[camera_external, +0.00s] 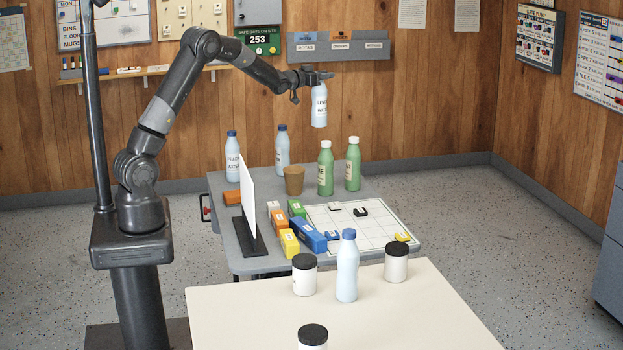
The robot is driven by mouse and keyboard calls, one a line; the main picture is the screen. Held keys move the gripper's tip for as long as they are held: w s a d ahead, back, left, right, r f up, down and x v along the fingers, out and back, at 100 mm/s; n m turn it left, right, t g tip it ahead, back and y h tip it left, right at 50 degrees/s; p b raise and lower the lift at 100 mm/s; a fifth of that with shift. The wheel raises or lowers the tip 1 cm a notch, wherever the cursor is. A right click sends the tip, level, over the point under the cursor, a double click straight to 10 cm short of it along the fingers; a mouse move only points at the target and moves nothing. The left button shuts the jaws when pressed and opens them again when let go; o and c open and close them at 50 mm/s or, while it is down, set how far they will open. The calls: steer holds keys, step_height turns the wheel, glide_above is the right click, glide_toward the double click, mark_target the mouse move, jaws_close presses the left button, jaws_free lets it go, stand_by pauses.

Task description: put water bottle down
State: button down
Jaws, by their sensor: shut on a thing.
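My gripper (308,77) is shut on a pale blue water bottle (319,106). It holds the bottle upright in the air, above and behind the grey table (222,211). The bottle's cap is hidden by the gripper. Two similar pale blue bottles with dark blue caps stand at the back of the grey table, one at the left (233,162) and one further right (282,150). Another pale blue bottle (347,270) stands on the cream table (420,310) in front.
Two green bottles (325,172) (353,168) and a brown cup (294,180) stand on the grey table. A white upright panel (248,200), coloured boxes (311,236) and a white grid sheet (350,222) are also there. Several black-lidded jars (304,278) stand on the cream table.

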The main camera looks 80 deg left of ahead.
step_height(320, 180, down, 22)
steer(key=shift+r, duration=0.2)
stand_by(0.7)
steer(key=shift+f, duration=0.15)
steer(key=c, duration=1.1)
jaws_free()
steer(key=shift+o, duration=0.2)
steer(key=v, duration=1.2)
steer(key=shift+d, duration=0.1)
